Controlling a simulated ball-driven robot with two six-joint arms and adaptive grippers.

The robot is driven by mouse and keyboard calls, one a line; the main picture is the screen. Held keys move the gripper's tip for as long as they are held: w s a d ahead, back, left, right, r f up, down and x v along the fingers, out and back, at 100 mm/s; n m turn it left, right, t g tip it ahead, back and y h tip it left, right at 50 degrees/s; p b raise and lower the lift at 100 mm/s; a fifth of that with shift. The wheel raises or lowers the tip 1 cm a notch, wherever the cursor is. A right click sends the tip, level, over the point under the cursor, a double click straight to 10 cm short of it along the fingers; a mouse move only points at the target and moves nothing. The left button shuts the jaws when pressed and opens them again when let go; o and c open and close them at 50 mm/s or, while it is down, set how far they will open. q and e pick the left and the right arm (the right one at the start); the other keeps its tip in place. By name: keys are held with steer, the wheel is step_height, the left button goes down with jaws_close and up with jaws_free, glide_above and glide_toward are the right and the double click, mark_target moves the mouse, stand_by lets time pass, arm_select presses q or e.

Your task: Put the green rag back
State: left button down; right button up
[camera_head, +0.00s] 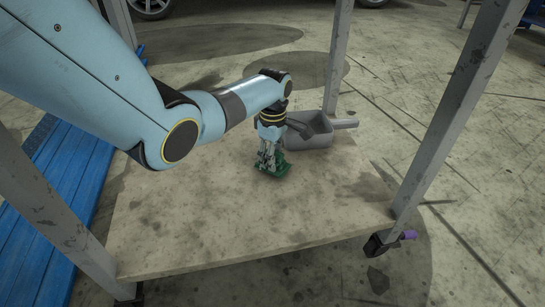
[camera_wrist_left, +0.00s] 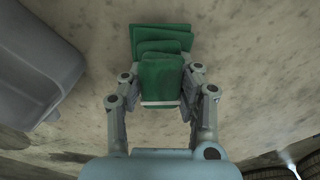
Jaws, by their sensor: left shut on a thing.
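The green rag (camera_head: 279,168) is a folded cloth on the stained shelf board (camera_head: 230,225), in the head view just right of the middle. In the left wrist view the rag (camera_wrist_left: 162,42) shows as stacked folds, with one fold between the fingers. My left gripper (camera_head: 270,158) points down at the rag and is shut on it. The left wrist view shows its two fingers (camera_wrist_left: 162,100) on either side of the rag. Whether the rag is lifted off the board is hard to tell. My right gripper is not in view.
A grey metal scoop (camera_head: 315,131) lies on the board just behind and right of my left gripper; it also shows in the left wrist view (camera_wrist_left: 35,60). Grey posts stand at the board's corners, one at the right (camera_head: 455,110). The board's front is clear.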

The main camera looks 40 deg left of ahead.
arm_select(q)
steer(key=shift+f, duration=0.65)
steer(key=c, duration=0.9)
jaws_free()
step_height(320, 180, up, 12)
steer(key=shift+r, duration=0.1)
